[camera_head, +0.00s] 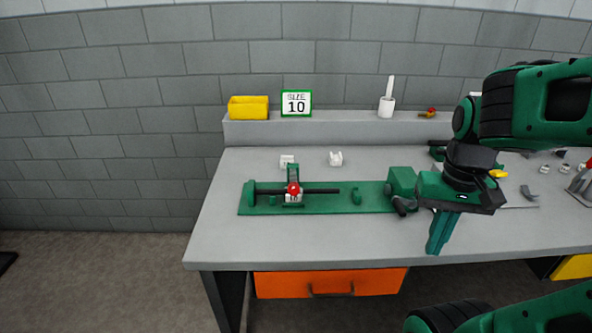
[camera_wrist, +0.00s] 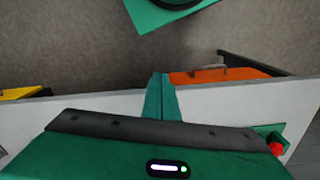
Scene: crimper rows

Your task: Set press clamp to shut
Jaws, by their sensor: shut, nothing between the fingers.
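The press has a long green base plate (camera_head: 330,205) lying on the bench. A black rod (camera_head: 325,190) runs above its left part, and a green upright with a red ball knob (camera_head: 293,188) stands there over a small white block. At the plate's right end is a green block (camera_head: 402,182) with a dark handle below it, partly covered by my arm. The red knob also shows at the lower right of the wrist view (camera_wrist: 276,149). My gripper (camera_head: 436,246) is shut and empty, pointing down over the bench front, right of the press; its fingers (camera_wrist: 161,82) meet in the wrist view.
Two small white pieces (camera_head: 336,158) lie behind the press. An orange drawer (camera_head: 330,283) is under the front edge. The bench front left is clear.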

